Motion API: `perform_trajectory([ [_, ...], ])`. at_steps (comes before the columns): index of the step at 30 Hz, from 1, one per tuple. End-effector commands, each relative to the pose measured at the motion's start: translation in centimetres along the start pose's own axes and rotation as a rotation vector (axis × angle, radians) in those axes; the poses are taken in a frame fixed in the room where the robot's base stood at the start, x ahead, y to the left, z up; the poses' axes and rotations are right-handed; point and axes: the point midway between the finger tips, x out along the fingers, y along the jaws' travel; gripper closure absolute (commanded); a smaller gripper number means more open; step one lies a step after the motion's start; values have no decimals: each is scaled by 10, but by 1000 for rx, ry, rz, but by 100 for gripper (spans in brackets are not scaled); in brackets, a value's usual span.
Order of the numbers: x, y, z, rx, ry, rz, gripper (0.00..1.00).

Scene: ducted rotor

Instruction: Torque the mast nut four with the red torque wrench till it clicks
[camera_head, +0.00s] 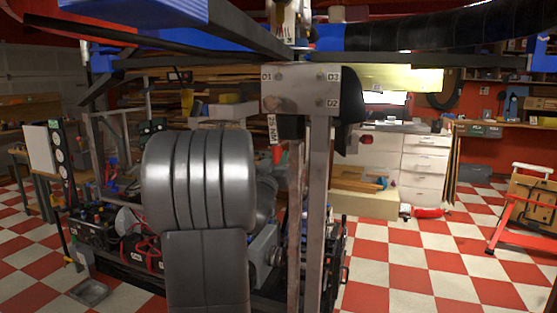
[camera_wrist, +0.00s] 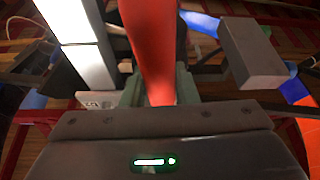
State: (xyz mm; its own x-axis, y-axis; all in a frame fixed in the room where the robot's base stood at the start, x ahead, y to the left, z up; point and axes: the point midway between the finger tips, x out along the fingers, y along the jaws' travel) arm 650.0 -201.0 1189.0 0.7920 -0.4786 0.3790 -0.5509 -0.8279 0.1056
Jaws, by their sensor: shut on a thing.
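The red torque wrench (camera_head: 277,155) hangs roughly upright in front of the mast plate (camera_head: 300,90), its red grip low and its pale marked shaft above. Its upper end covers the plate's lower left corner. Nuts labelled 01 (camera_head: 278,77), 03 (camera_head: 320,76) and 02 (camera_head: 320,103) show at the other corners; nut four and its label are hidden, so I cannot tell whether the wrench is seated on it. In the wrist view my gripper (camera_wrist: 158,92) is shut on the wrench's red handle (camera_wrist: 152,45). In the head view my gripper is mostly hidden.
A large ribbed grey cylinder (camera_head: 200,180) blocks the left middle of the head view. Mast posts (camera_head: 317,190) stand below the plate, with a black part (camera_head: 350,115) beside it. A pale beam (camera_wrist: 75,35) and a grey block (camera_wrist: 250,50) flank the handle. Checkered floor (camera_head: 400,275) lies open at right.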

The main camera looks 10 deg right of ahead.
Motion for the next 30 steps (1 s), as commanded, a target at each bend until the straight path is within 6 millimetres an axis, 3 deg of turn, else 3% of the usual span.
perform_trajectory([
  [15,-35,0,-16,-1,4,0,100],
  [30,-36,0,-16,-2,3,0,100],
])
